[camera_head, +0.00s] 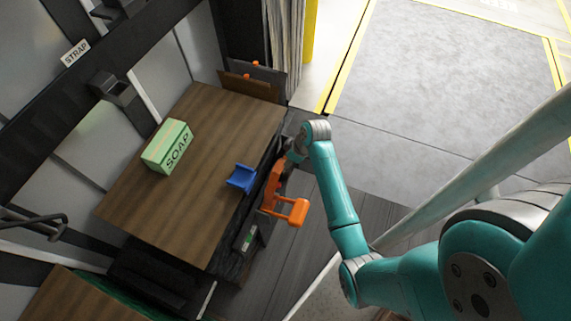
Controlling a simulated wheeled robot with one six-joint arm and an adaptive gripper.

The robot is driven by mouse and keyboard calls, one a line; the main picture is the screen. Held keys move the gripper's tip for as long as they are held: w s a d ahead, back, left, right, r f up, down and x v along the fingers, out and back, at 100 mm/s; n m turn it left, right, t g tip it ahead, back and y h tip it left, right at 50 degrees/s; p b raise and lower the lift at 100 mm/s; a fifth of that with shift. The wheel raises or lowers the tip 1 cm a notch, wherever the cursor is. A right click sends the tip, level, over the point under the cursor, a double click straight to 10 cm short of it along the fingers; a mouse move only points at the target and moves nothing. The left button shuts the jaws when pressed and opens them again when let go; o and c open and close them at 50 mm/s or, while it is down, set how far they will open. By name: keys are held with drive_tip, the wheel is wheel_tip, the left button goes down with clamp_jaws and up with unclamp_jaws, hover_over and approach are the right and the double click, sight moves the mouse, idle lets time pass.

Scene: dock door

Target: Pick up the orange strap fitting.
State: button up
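The orange strap fitting (286,206) shows at the front right edge of the wooden surface, as a bar with an arm sticking out to the right. My gripper (281,174) is at the upper end of this orange piece and overlaps it in the picture. The fingertips are small and partly hidden, so I cannot tell whether they are closed on it or only beside it. I cannot see what, if anything, supports the fitting from below.
The wooden surface (215,125) carries a green SOAP box (168,146) and a blue bracket-like piece (241,178) near its right edge. A STRAP label (75,53) is on the wall above a dark bracket (112,89). Open grey floor (440,100) lies to the right.

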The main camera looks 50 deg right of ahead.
drive_tip(key=shift+x, duration=0.85)
drive_tip(key=shift+r, duration=0.1)
drive_tip(key=shift+c, duration=0.2)
clamp_jaws()
